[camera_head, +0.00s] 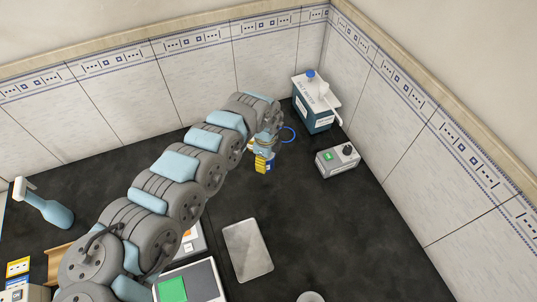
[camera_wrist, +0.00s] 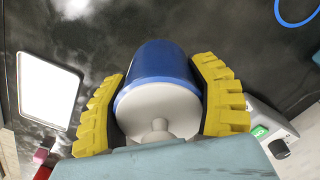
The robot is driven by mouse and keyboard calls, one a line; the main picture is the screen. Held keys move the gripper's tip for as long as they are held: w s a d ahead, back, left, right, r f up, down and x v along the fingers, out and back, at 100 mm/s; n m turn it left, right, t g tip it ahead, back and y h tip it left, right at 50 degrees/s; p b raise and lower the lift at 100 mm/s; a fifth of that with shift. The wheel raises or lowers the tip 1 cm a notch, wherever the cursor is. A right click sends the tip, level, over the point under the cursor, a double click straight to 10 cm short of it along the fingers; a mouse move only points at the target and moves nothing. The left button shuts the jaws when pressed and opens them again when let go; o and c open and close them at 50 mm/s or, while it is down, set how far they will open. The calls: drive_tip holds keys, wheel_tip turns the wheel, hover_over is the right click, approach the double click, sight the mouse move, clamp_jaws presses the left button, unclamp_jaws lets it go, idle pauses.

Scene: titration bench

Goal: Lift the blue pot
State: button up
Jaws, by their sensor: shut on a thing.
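The blue pot (camera_wrist: 160,66) is a blue cylinder with a whitish lid and a small knob facing the wrist camera. It sits between the two yellow ridged fingers of my gripper (camera_wrist: 162,82), one on each side, and they are shut on it. In the head view my gripper (camera_head: 263,163) is small, at the far end of my arm, over the dark bench. A little blue of the pot (camera_head: 270,165) shows beside the yellow fingers there. I cannot tell whether its base touches the bench.
A blue ring (camera_head: 289,134) is close by. A silver plate (camera_head: 247,249) lies nearer.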

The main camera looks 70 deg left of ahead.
drive_tip(key=shift+s+d+r+p, duration=0.2)
drive_tip(key=shift+d+r+p, duration=0.2)
drive_tip(key=shift+p, duration=0.4)
drive_tip(key=p, duration=0.1)
drive_tip(key=s+p, duration=0.1)
drive_tip(key=p, duration=0.1)
drive_tip(key=shift+s+d+r, duration=0.3)
drive_tip(key=shift+r, duration=0.05)
drive_tip(key=s+d+r+p, duration=0.2)
drive_tip(key=s+d+p, duration=0.2)
drive_tip(key=p, duration=0.4)
drive_tip(key=shift+s+d+r, duration=0.2)
drive_tip(key=shift+s+d, duration=0.05)
drive_tip(key=shift+s, duration=0.1)
drive_tip(key=shift+d+r+p, duration=0.1)
drive_tip(key=shift+p, duration=0.35)
